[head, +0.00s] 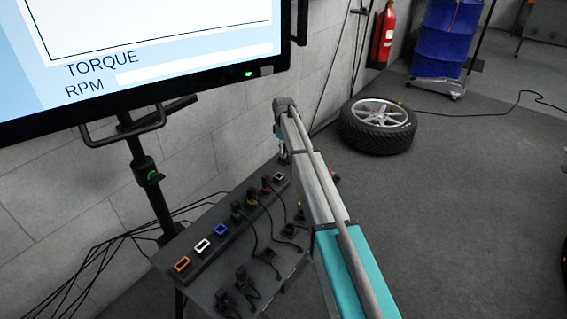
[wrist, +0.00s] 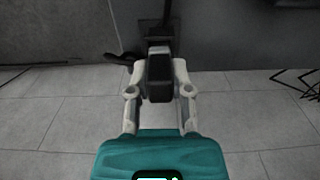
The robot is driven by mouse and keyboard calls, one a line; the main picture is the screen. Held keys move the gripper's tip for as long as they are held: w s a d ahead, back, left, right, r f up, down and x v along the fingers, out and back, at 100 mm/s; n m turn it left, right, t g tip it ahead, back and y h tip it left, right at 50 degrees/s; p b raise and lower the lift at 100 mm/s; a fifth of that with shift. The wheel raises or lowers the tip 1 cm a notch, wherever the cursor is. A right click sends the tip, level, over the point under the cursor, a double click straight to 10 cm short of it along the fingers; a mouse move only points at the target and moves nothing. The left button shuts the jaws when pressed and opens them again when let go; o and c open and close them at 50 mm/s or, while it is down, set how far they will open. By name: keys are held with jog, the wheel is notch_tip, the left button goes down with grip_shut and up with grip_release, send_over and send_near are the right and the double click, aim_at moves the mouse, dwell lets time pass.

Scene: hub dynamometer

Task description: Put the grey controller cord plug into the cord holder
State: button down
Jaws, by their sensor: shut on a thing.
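My gripper (wrist: 160,78) is shut on a dark grey block-shaped plug (wrist: 160,72), which sits between its pale fingertips in the wrist view. A short dark piece, perhaps its cord, shows beside it at the left. In the head view my gripper (head: 283,148) is small and partly hidden by my arm, over the far end of the bench; the plug cannot be made out there. The cord holder appears to be the dark rack (head: 205,257) along the bench's wall side. A pale grey-framed slot (head: 279,177) at its far end lies just below my gripper.
The rack also has orange (head: 182,264), white (head: 202,246) and blue (head: 221,230) framed slots, and several corded plugs stand in it. More dark plugs (head: 246,279) and cords lie on the bench. A monitor (head: 150,60) hangs above. A wheel (head: 378,126) lies on the floor.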

jog(key=shift+f, duration=0.3)
jog(key=shift+c, duration=2.3)
grip_release()
jog(key=shift+r, duration=0.2)
notch_tip(320, 180, up, 7)
jog(key=p, duration=0.7)
jog(key=s+d, duration=1)
jog(key=d, duration=0.1)
jog(key=shift+s+d+f, duration=0.25)
jog(key=shift+s+f, duration=0.05)
jog(key=shift+s+a, duration=0.65)
jog(key=shift+s, duration=0.05)
